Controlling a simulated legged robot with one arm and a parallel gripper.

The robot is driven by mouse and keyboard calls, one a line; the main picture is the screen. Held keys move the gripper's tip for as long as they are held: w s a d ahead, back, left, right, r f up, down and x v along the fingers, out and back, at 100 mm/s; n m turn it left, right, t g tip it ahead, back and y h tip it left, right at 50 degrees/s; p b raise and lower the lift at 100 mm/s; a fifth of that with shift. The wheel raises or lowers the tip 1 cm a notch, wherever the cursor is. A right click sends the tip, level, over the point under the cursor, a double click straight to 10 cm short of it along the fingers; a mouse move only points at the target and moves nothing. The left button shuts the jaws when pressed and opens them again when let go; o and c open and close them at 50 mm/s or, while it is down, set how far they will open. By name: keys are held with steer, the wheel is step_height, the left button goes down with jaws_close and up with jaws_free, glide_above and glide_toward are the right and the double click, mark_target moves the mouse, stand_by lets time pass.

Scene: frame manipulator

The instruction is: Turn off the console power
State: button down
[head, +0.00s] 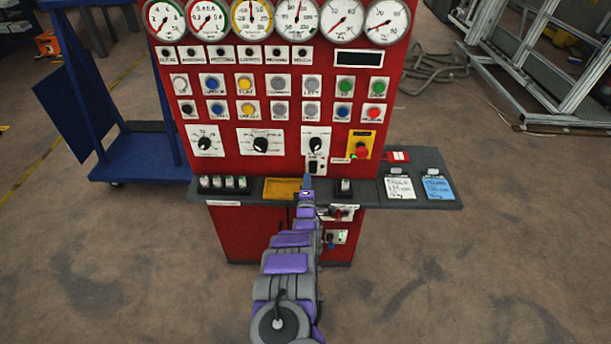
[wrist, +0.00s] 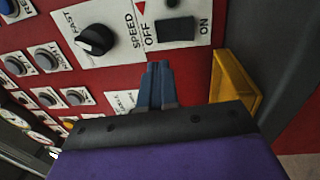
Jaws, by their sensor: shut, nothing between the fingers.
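The red console (head: 230,145) stands upright ahead of me. Its black rocker switch (head: 313,167) sits on a white plate below the right-hand knob (head: 317,144). In the wrist view, the switch (wrist: 175,29) lies between the printed words OFF and ON; I cannot tell which side is pressed in. My gripper (head: 307,181) is just below the switch plate in the head view. In the wrist view, my gripper's blue fingers (wrist: 157,68) are together and empty, and their tips point toward the OFF side of the plate. A gap to the switch shows.
A yellow tray (head: 280,189) lies on the grey shelf (head: 425,160) left of my gripper. A red stop button (head: 361,150) on a yellow plate is right of the switch. Several gauges and buttons fill the panel. A blue cart (head: 140,155) stands at left.

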steer(key=s+d+r+p, duration=0.1)
steer(key=s+d+p, duration=0.1)
steer(key=s, duration=0.6)
steer(key=shift+r+p, duration=0.15)
steer(key=shift+p, duration=0.35)
